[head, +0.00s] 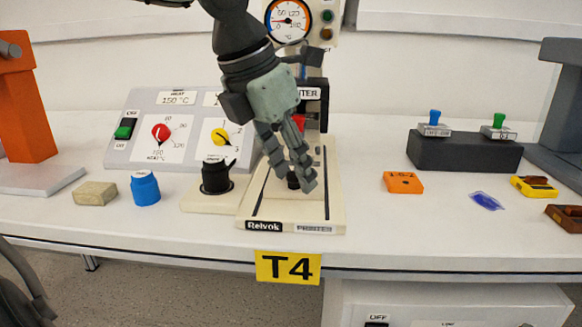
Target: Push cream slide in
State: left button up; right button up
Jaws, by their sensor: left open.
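The cream slide (290,209) appears to be the flat cream piece between dark rails on the printer's cream base, near the table's front edge. A small black knob (293,181) stands on it, partly hidden by my gripper. My left gripper (306,184) reaches down from above, over the slide and right at the knob. Its fingers are apart and I see nothing held between them. Whether a finger touches the knob I cannot tell. The gripper and arm hide much of the printer column (313,110) and the slide's rear. My right gripper is not in view.
A black round knob (215,177) on a cream plate stands just left of the base. A grey control panel (182,130) is behind it. An orange block (403,182) lies right, with clear table between.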

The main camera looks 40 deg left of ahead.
pick_arm(q)
grip_shut()
dwell(0.3)
jog(key=w+a, duration=0.2)
jog(key=w, duration=0.1)
jog(key=shift+w, duration=0.15)
jog(key=shift+w+a+r, duration=0.1)
jog(key=shift+w+a, duration=0.05)
jog(key=shift+w, duration=0.05)
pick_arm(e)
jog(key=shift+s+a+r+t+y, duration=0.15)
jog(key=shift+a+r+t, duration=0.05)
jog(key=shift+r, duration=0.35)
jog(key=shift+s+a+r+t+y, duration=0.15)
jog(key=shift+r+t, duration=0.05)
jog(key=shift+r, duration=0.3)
pick_arm(q)
grip_release()
